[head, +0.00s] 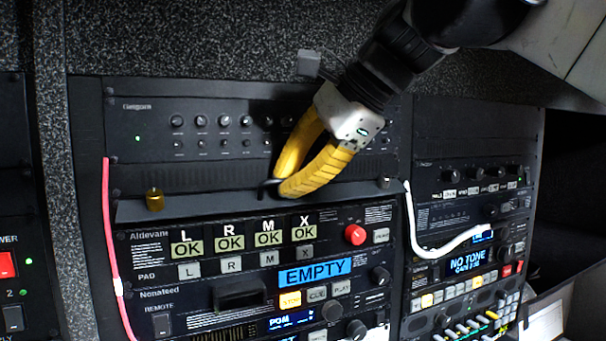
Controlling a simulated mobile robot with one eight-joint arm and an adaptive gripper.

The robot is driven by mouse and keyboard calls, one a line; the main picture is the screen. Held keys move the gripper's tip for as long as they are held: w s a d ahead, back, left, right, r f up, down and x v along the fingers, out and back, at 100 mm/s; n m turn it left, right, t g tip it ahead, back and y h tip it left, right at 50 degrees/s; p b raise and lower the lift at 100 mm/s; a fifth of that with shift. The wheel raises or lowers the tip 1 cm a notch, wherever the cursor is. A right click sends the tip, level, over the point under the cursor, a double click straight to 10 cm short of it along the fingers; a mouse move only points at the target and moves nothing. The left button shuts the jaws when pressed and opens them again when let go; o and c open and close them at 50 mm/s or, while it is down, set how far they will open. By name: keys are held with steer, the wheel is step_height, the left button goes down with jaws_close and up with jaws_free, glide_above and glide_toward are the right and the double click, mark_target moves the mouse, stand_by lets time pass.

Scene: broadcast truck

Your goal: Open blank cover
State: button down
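The blank cover (225,207) is a plain dark grey strip across the left rack, between the vented dark panel and the L R M X panel. Its face looks tilted, but I cannot tell how far it stands out. A brass knob (155,200) is at its left end and a darker knob (385,183) at its right end. A small dark handle (265,185) sits near its middle. My gripper (279,184) reaches down from the upper right; its yellow fingers are close together at the handle and appear shut on it. The fingers hide part of the handle and cover.
A pink cable (107,230) hangs down the rack's left side. A white cable (440,253) loops from the cover's right end to the right rack. A red button (355,235) and a protruding dark handle (240,294) are below the cover.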

steer(key=shift+w+a+r+g+h, duration=0.1)
steer(key=shift+w+r+g+h, duration=0.15)
steer(key=shift+g+h, duration=0.45)
steer(key=shift+g, duration=0.4)
steer(key=c, duration=1.6)
jaws_free()
steer(key=shift+o, duration=0.2)
steer(key=shift+r, duration=0.1)
steer(key=shift+s, duration=0.1)
